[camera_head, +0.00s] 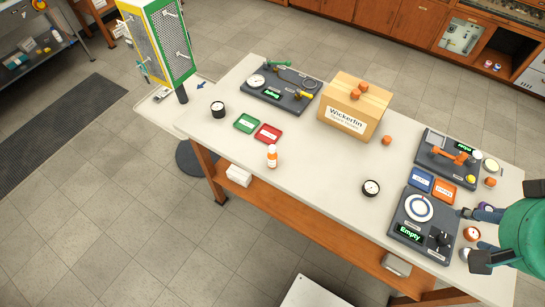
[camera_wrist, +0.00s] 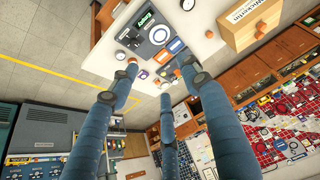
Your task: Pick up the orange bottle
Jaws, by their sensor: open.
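The orange bottle (camera_head: 272,156), with a white label band, stands upright near the front edge of the worktable (camera_head: 318,190), left of the middle in the head view. I do not see it in the wrist view. My gripper (camera_head: 472,234) is at the far right of the head view, by the right end of the table, well away from the bottle. In the wrist view its blue fingers (camera_wrist: 158,82) are spread apart, with nothing between them.
Red (camera_head: 268,133) and green (camera_head: 247,122) trays lie behind the bottle. A cardboard box (camera_head: 368,95) stands farther back. A black gauge (camera_head: 371,188) lies between the bottle and the "Empty" test station (camera_head: 408,235).

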